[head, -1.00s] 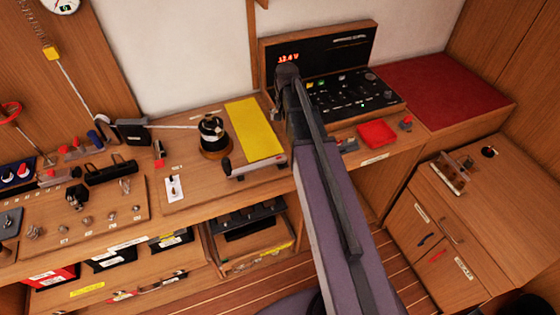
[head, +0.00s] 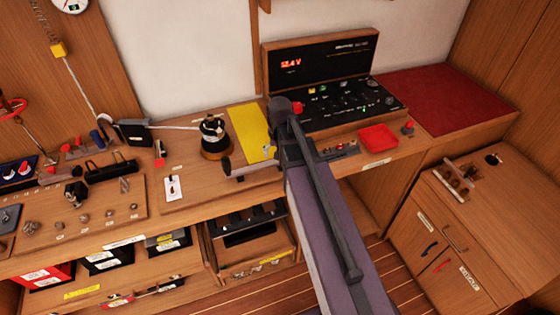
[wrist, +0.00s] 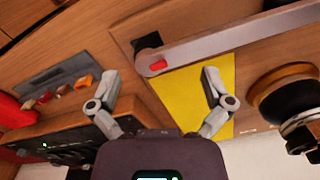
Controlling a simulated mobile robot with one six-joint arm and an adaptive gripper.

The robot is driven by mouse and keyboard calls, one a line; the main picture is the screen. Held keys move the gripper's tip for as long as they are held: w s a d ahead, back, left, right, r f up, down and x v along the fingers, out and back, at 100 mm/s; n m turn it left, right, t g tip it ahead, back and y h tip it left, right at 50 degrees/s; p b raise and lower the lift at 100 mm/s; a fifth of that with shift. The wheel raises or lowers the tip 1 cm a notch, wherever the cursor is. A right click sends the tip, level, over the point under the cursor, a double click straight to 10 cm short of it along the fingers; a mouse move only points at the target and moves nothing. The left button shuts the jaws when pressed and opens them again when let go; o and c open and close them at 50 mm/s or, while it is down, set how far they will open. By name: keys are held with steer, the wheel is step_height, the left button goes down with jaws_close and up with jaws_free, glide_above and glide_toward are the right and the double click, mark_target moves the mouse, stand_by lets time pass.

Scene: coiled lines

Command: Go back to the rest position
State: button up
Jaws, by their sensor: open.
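My gripper (wrist: 160,82) shows in the wrist view with its two grey fingers spread apart and nothing between them. It is above the bench, with the yellow sheet (wrist: 190,90) behind the right finger and a grey metal bar with a red end (wrist: 235,35) beyond the fingertips. In the head view my raised arm hides most of the gripper. The yellow sheet (head: 248,131) and the bar (head: 252,169) lie left of my arm there. Whether the fingers touch anything cannot be told, but no object is held.
A black and brass winch (head: 213,137) stands left of the yellow sheet. A red cushion (head: 440,97) and a wooden cabinet (head: 480,215) are further right. Open floor (head: 395,270) shows below.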

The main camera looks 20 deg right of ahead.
steer(key=shift+s+a+f, duration=0.15)
steer(key=shift+s+a, duration=0.05)
steer(key=shift+s, duration=0.15)
steer(key=s+a+n, duration=0.3)
steer(key=s+a, duration=0.2)
steer(key=s, duration=0.3)
steer(key=shift+s+a, duration=0.15)
steer(key=shift+s, duration=0.15)
stand_by(1.3)
